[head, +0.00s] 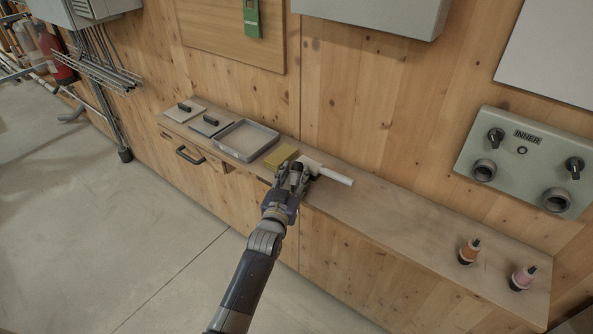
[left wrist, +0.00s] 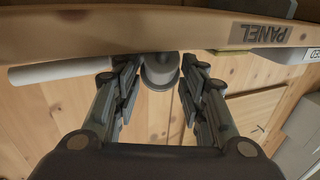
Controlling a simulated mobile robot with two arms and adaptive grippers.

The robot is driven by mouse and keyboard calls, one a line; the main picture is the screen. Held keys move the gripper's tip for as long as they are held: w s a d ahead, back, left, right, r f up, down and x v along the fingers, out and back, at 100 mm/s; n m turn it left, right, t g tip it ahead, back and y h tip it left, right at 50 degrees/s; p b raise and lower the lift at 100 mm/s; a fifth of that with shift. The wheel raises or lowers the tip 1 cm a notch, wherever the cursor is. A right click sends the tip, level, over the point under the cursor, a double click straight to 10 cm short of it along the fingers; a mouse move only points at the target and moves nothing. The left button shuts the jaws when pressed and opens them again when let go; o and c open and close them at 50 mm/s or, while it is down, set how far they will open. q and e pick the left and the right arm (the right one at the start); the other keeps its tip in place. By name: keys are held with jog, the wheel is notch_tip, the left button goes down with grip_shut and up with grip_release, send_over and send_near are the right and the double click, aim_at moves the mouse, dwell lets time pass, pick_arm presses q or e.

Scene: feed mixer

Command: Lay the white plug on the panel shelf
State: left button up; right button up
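The long wooden panel shelf (head: 385,215) runs along the wall; its front edge with the word PANEL also shows in the left wrist view (left wrist: 190,28). My left gripper (head: 297,173) is at the shelf's front edge, left of a white tube. In the left wrist view, a pale grey-white round piece (left wrist: 160,76), which looks like the white plug, sits between the two fingers (left wrist: 160,66). Narrow gaps seem to show on both sides of it, so the fingers look open around it. Whether it rests on the shelf is hard to tell. My right gripper is not in view.
The white tube (head: 328,173) and a yellow-green block (head: 281,157) lie close to the gripper. A grey tray (head: 247,141) stands farther left. Orange (head: 469,251) and pink (head: 522,278) plugs stand at the right end. The shelf between tube and plugs is clear.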

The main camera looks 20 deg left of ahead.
pick_arm(q)
jog(key=c, duration=0.5)
jog(key=shift+r, duration=0.15)
